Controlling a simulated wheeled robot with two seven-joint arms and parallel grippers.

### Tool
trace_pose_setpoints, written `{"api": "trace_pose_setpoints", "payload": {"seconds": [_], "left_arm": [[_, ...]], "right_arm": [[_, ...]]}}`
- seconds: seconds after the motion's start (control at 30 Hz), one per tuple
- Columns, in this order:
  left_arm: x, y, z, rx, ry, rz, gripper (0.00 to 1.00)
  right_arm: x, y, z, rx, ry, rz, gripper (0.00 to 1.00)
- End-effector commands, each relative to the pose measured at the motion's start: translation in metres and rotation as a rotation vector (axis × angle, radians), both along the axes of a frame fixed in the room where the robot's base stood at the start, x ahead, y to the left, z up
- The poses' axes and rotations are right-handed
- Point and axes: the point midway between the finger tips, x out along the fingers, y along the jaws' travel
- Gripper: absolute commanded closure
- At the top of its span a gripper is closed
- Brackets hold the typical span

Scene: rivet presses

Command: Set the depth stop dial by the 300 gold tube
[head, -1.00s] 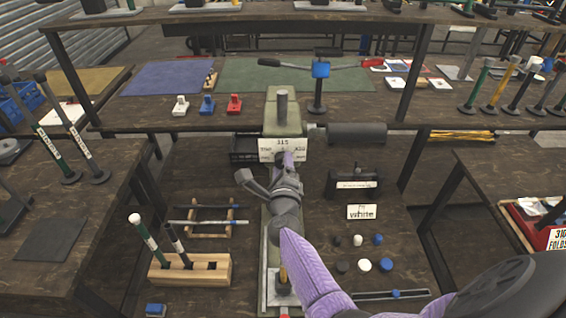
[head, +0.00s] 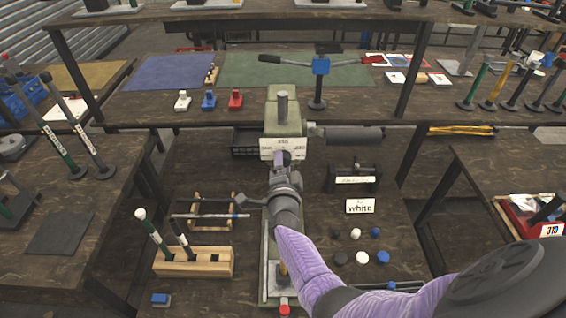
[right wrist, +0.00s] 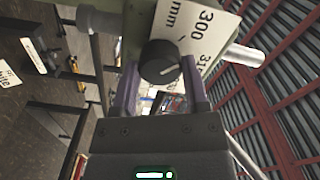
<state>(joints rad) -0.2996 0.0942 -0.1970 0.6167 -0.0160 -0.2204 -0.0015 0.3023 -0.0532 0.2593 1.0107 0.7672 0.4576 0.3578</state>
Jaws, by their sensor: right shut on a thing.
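A green press (head: 283,108) stands at the middle of the bench. The white dial plate (head: 281,154) on its front has dark numbers. My right gripper (head: 283,162) reaches up to it, its fingers closed around the black dial knob (right wrist: 159,62). In the right wrist view the plate (right wrist: 215,30) reads 300 mm and 310. The knob's white mark points right, seemingly toward the 310 side; its exact setting is unclear. A gold tube (head: 497,88) stands upright at the right of the rear bench; no number is readable on it. My left gripper is out of view.
A wooden block (head: 193,262) with a green-and-white tube and a dark tube stands at left. A "white" card (head: 360,206) and several black, white and blue caps lie at right. A dark roller (head: 354,134) projects from the press.

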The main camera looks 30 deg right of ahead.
Motion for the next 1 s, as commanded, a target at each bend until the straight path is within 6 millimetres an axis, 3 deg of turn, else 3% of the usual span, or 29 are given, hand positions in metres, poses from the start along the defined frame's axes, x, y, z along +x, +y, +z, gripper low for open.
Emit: {"api": "trace_pose_setpoints", "payload": {"seconds": [0.4,0.97,1.0], "left_arm": [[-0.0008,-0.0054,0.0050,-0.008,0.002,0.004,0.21],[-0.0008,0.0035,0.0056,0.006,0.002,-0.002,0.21],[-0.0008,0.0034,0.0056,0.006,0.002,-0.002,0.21]], "right_arm": [[-0.0003,0.0007,-0.0014,-0.149,0.096,0.002,1.00],[-0.0005,0.0007,-0.0023,-0.172,0.112,0.002,1.00],[-0.0006,0.0007,-0.0023,-0.171,0.111,0.002,0.38]]}}
